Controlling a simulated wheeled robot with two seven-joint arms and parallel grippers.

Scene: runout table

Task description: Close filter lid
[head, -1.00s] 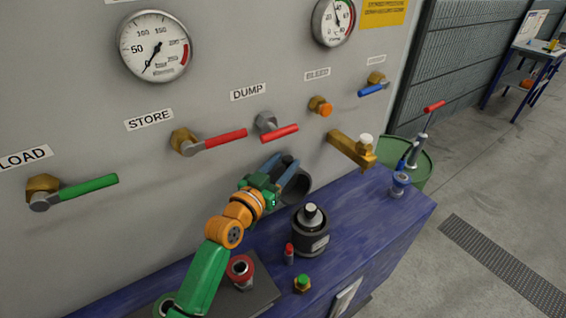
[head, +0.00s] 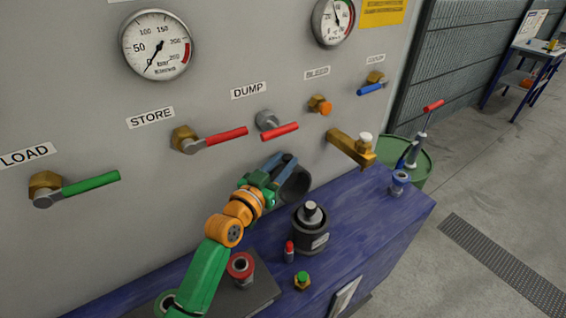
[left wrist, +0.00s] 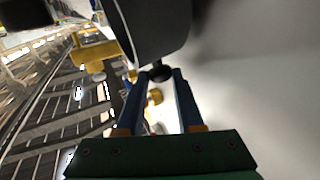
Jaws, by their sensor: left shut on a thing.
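The filter lid (head: 296,186) is a dark grey round piece at the panel, above the blue bench. It stands out from the panel; its hinge and the opening are hidden from me. In the left wrist view the dark lid (left wrist: 150,28) fills the top middle, with a small black knob (left wrist: 160,71) on its edge. My left gripper (head: 284,163) is at the lid's upper left side. In the left wrist view my left gripper's blue fingers (left wrist: 160,78) are shut on the knob. My right gripper is not in view.
A dark cylinder (head: 311,236), a small red-capped piece (head: 289,252) and a green-topped fitting (head: 302,281) stand on the blue bench (head: 375,222). A brass tap (head: 350,148) and a red dump lever (head: 280,131) stick out of the panel nearby.

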